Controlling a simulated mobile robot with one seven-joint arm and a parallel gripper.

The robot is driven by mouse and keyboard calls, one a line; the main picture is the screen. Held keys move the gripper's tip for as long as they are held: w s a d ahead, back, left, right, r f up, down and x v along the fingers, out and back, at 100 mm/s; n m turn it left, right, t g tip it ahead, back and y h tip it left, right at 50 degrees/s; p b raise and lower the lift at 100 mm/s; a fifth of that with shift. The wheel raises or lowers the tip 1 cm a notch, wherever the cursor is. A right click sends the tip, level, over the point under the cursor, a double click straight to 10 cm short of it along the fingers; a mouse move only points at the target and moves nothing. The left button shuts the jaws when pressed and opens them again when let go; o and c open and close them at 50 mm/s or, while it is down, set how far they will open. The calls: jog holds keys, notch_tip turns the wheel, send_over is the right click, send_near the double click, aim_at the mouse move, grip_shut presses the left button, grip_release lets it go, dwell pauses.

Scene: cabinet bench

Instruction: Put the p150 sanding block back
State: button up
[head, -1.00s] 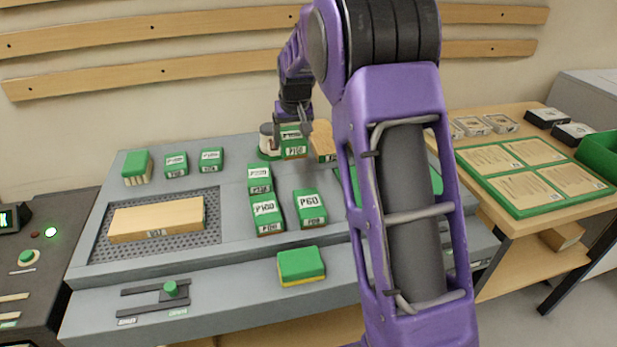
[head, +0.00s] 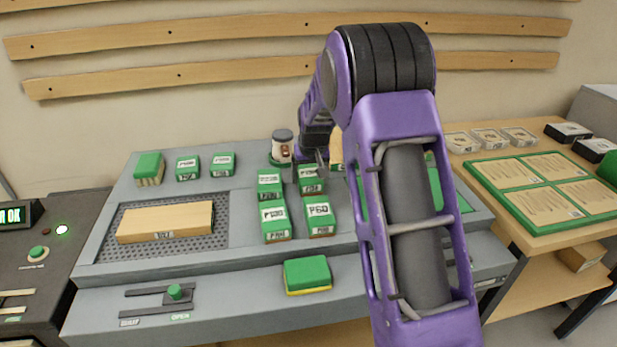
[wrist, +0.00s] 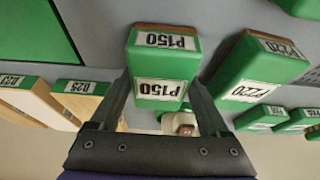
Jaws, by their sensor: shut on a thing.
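The green P150 sanding block (head: 311,184) is between the fingers of my gripper (head: 320,167). In the wrist view the block (wrist: 164,66) shows its P150 labels, with a finger of my gripper (wrist: 159,90) on each side. In the head view it is right of the P220 block (head: 269,183) and behind the P60 block (head: 319,218). The P220 block also shows right of it in the wrist view (wrist: 258,72), with a gap between them. I cannot tell whether the P150 block touches the bench.
A P100 block (head: 275,222) stands front left of the held block. A jar (head: 282,147) stands behind. A green and yellow sponge (head: 307,275) lies at the front. A wooden board (head: 165,222) rests on the perforated plate. My arm hides the bench's right part.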

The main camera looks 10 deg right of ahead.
jog(key=shift+f, duration=0.1)
jog(key=shift+f, duration=0.1)
jog(key=o, duration=1.2)
jog(key=shift+f, duration=0.1)
jog(key=shift+c, duration=0.2)
jog(key=shift+s+r, duration=0.1)
jog(key=shift+r, duration=0.55)
jog(key=p+v, duration=0.1)
jog(key=v, duration=1)
jog(key=shift+s+r, duration=0.1)
jog(key=shift+s, duration=0.05)
